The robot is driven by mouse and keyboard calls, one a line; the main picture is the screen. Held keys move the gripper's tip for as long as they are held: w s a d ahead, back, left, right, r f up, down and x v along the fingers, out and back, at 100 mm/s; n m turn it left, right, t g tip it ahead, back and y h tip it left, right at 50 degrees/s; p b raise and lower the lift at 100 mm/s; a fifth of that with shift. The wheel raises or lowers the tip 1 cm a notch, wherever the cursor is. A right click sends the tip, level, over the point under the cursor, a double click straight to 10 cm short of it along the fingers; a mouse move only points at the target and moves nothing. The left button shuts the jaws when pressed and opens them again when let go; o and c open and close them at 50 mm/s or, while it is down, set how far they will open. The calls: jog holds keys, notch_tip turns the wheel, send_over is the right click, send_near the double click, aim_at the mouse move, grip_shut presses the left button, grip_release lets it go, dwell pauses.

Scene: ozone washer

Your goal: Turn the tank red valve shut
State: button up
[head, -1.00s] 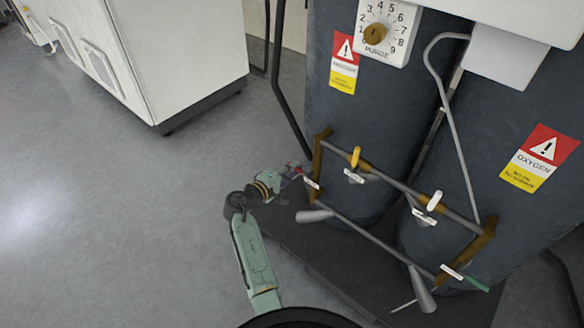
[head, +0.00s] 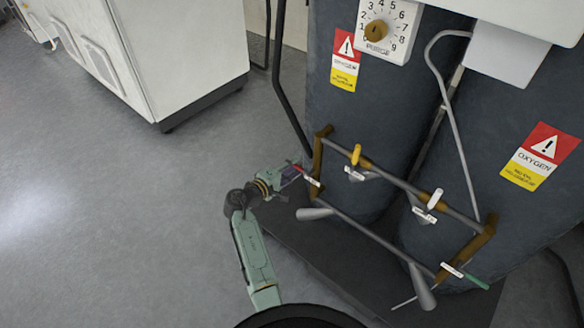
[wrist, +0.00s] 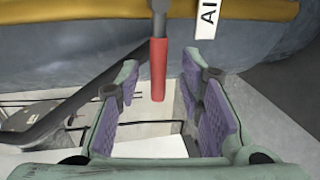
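The red valve handle (wrist: 158,68) hangs down from a grey stem in the wrist view, with a white label beside it to the right. It also shows small in the head view (head: 295,166), at the left end of the pipe frame. My gripper (wrist: 160,85) is open, with one purple-padded finger on each side of the red handle. The handle appears centred between the fingers, with gaps to both. How deep it sits between them is hard to tell. In the head view my gripper (head: 291,177) is at the left end of the frame, partly overlapping the handle.
The pipe frame (head: 365,233) carries a yellow handle (head: 356,155), a white handle (head: 435,199) and a green handle (head: 476,283). Two dark tanks (head: 350,115) stand behind it on a dark base (head: 300,248). A white cabinet (head: 190,60) stands at upper left. Grey floor is clear at left.

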jog(key=v, duration=1.2)
dwell(0.4)
